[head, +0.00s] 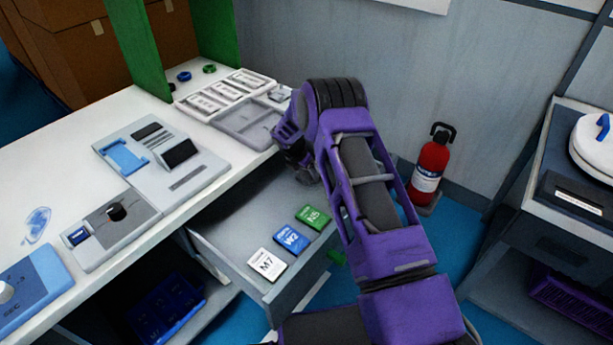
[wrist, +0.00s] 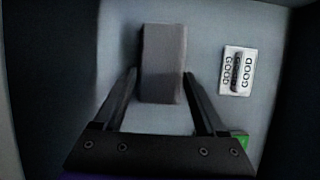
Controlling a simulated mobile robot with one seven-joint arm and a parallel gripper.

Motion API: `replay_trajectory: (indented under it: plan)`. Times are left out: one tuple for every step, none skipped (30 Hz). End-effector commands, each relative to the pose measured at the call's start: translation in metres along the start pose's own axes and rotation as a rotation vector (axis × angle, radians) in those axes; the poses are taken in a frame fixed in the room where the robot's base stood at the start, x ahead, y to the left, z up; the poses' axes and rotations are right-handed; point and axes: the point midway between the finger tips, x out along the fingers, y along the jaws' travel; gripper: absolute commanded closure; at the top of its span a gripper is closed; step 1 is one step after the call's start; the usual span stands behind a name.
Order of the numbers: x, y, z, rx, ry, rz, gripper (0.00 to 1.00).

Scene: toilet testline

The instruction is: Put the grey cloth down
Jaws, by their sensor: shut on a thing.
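The grey cloth (wrist: 163,62) shows in the wrist view as a plain grey folded block. It sits between the fingertips of my gripper (wrist: 160,80), which is shut on it. Below it is a pale grey flat surface, apparently the inside of the open drawer (head: 235,235). I cannot tell whether the cloth touches that surface. In the head view, my purple arm reaches over the drawer's far end. My fingertips and the cloth are hidden there.
The drawer holds a white M7 card (head: 267,264), a blue W2 card (head: 291,238) and a green N5 card (head: 313,217). A fire extinguisher (head: 431,168) stands by the wall. The white counter (head: 60,165) holds several devices.

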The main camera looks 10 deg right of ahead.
Motion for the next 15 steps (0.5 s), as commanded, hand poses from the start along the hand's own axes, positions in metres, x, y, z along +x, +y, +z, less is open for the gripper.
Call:
replay_trajectory:
  plan:
    - [0.0088, -0.0001, -0.0039, -0.001, 0.0, -0.001, 0.78]
    - [0.0108, 0.0001, -0.0046, 0.0, 0.0, 0.0, 0.78]
    - [0.012, 0.0003, -0.0051, 0.0, 0.0, 0.001, 0.78]
    - [0.0121, 0.0004, -0.005, 0.001, 0.0, 0.001, 0.78]
    - [0.0118, 0.0004, -0.0049, 0.001, 0.0, 0.001, 0.78]
    - [0.0115, 0.0003, -0.0049, 0.001, 0.0, 0.001, 0.78]
    - [0.0116, 0.0002, -0.0049, 0.001, 0.0, 0.001, 0.78]
    - [0.0116, 0.0001, -0.005, 0.001, 0.001, 0.001, 0.78]
    - [0.0117, 0.0, -0.0052, 0.001, 0.001, 0.001, 0.21]
    - [0.0117, 0.0, -0.0052, 0.001, 0.001, 0.0, 0.16]
    - [0.0117, 0.0, -0.0052, 0.001, 0.001, 0.0, 0.1]
    - [0.0116, 0.0, -0.0051, 0.001, 0.001, 0.0, 0.03]
    - [0.0116, 0.0, -0.0051, 0.001, 0.001, 0.0, 0.0]
    - [0.0115, 0.0, -0.0051, 0.001, 0.001, 0.0, 0.0]
    - [0.0115, 0.0, -0.005, 0.001, 0.001, 0.0, 0.0]
